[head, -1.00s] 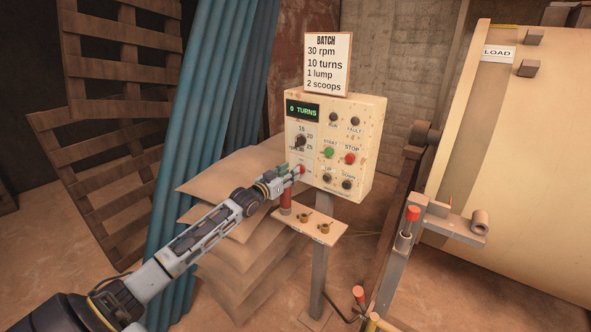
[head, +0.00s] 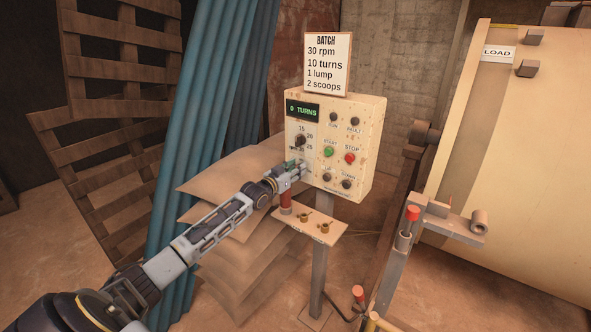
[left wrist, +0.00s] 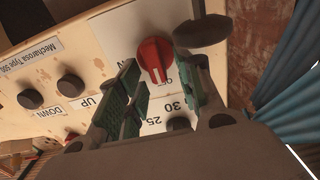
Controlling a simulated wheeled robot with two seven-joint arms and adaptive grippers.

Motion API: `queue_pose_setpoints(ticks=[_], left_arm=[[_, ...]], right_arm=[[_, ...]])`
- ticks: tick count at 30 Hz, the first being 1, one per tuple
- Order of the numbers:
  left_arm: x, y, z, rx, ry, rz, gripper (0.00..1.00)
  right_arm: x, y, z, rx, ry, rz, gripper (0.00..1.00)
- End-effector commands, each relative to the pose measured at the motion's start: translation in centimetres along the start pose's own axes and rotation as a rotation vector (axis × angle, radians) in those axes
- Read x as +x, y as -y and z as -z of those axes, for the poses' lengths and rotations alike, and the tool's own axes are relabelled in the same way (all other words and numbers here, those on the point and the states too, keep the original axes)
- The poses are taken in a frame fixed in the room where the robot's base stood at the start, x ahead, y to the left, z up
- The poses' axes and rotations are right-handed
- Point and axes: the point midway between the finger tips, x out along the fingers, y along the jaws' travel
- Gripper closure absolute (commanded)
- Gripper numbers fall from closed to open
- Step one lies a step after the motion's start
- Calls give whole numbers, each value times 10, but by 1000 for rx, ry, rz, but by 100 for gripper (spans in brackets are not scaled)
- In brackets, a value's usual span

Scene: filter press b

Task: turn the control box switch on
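The cream control box (head: 367,115) stands on a post in the middle of the head view, its display reading 0 TURNS. Its red rotary switch (left wrist: 155,58) with a white pointer line shows in the left wrist view, which sees the panel upside down. In the head view my gripper hides the switch at the panel's lower left corner. My left gripper (head: 292,170) is at that corner. In the left wrist view its green-padded fingers (left wrist: 158,75) are open, one on each side of the red switch. I cannot tell whether they touch it. My right gripper is not in view.
A small shelf (head: 318,231) with a red-handled item (head: 285,203) and brass pieces is below the box. A large drum (head: 530,170) and a red-knobbed lever (head: 412,214) are to the right.

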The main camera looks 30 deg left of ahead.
Motion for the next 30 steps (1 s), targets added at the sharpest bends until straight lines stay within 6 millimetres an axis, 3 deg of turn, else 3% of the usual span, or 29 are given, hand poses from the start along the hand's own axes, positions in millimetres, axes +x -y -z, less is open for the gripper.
queue_pose_setpoints(ticks=[6,14,30], left_arm=[[0,0,0,0,0,0,67],[0,0,0,0,0,0,100],[0,-2,0,78,1,0,100]], right_arm=[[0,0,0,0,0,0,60],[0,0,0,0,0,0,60],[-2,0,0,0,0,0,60]])
